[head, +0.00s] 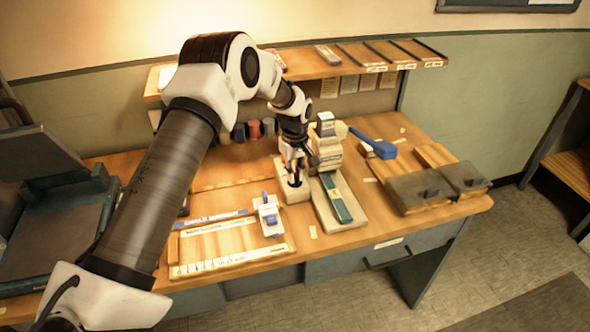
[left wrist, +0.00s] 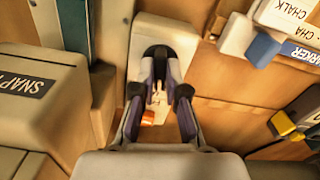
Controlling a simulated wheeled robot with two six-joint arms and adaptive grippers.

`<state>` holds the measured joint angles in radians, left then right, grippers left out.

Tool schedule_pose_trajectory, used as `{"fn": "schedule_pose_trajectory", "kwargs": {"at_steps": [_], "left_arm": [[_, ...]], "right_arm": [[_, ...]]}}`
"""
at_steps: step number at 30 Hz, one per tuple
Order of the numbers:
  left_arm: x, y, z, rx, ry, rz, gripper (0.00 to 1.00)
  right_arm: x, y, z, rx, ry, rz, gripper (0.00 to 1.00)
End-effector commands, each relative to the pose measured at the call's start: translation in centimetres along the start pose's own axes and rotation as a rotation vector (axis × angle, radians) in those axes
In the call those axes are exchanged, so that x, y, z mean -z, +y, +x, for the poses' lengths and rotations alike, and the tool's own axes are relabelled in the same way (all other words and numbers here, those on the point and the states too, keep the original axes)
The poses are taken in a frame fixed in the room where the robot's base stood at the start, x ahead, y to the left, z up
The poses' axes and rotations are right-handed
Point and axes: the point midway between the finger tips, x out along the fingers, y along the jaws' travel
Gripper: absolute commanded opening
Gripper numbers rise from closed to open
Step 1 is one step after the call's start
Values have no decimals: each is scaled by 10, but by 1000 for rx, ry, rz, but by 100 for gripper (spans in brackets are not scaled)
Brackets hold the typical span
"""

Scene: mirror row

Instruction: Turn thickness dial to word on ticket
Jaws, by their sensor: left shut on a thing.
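A cream block (head: 299,194) stands on the desk with a dark round part on its top, which looks like the thickness dial. In the left wrist view the block (left wrist: 178,32) and its dark round dial (left wrist: 160,51) lie at the fingertips. My left gripper (head: 295,177) reaches down onto it, shut, with its fingers hiding most of the dial. A small orange piece (left wrist: 148,118) shows between the fingers. Several paper slips, one of them pale (head: 329,88), hang under the shelf; I cannot tell which is the ticket, and no word on them is legible.
A white slider (head: 269,216) sits on a marked board (head: 222,246) to the left. Grey-lidded boxes (head: 420,190) are at the right.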

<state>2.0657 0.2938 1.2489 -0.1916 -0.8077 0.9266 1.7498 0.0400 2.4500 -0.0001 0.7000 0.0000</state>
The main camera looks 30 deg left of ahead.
Motion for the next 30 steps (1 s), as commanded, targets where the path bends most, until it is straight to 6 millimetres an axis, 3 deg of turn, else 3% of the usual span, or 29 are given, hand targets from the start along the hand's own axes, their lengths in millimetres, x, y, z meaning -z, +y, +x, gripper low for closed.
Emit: {"fn": "schedule_pose_trajectory", "kwargs": {"at_steps": [15, 30], "left_arm": [[0, 0, -2, 2, -1, -422, 0], [0, -1, 1, 2, -1, -608, 0]], "right_arm": [[0, 0, -38, 0, 0, 0, 40], [0, 0, -48, 0, 0, 0, 40]]}}
